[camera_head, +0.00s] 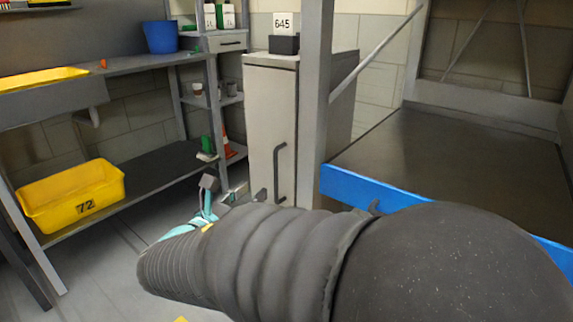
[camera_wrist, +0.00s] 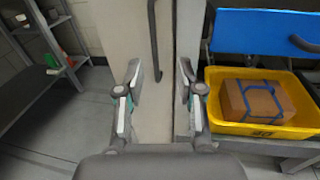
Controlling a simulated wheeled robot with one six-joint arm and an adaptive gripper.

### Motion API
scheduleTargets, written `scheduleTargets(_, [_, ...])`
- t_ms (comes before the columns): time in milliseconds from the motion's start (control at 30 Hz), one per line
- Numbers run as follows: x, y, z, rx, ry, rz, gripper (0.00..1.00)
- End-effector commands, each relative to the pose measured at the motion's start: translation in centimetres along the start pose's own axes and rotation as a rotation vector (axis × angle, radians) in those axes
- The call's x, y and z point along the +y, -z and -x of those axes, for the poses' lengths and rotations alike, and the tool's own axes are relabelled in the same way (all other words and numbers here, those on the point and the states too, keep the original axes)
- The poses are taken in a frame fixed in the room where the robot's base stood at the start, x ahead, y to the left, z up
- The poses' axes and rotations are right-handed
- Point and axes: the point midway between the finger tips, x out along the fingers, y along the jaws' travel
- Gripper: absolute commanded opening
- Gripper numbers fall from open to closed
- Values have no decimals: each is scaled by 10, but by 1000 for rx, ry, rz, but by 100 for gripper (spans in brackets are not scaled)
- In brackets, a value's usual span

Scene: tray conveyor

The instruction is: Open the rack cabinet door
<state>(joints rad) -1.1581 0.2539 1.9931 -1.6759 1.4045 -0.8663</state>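The rack cabinet door (camera_head: 269,120) is a narrow, cream upright panel. It looks closed in the head view. Its dark vertical bar handle (camera_head: 280,172) is on the right part of the door. In the wrist view the door (camera_wrist: 130,30) is straight ahead and the handle (camera_wrist: 153,42) runs down the upper middle. My gripper (camera_wrist: 160,85) is open, with its two fingers apart and nothing between them. The handle's lower end shows just above the gap, apart from the fingers. In the head view my arm hides most of the gripper.
A grey post (camera_head: 313,90) and a blue-edged conveyor (camera_head: 440,150) stand right of the cabinet. A shelf with a yellow bin (camera_head: 72,195) is at left. A yellow bin (camera_wrist: 250,128) with a box (camera_wrist: 252,100) sits right of my gripper. Floor (camera_wrist: 70,120) is clear at left.

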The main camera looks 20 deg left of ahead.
Motion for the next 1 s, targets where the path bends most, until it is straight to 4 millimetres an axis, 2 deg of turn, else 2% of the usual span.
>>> scheduleTargets(67, [9,-1,3,-20,-20,18,37])
scheduleTargets(167, [10,-2,-4,-26,-22,24,37])
scheduleTargets(700, [11,-4,-98,-24,-19,21,37])
scheduleTargets(833, [11,-4,-116,-23,-19,21,37])
scheduleTargets(1000, [12,-5,-130,-23,-20,20,37])
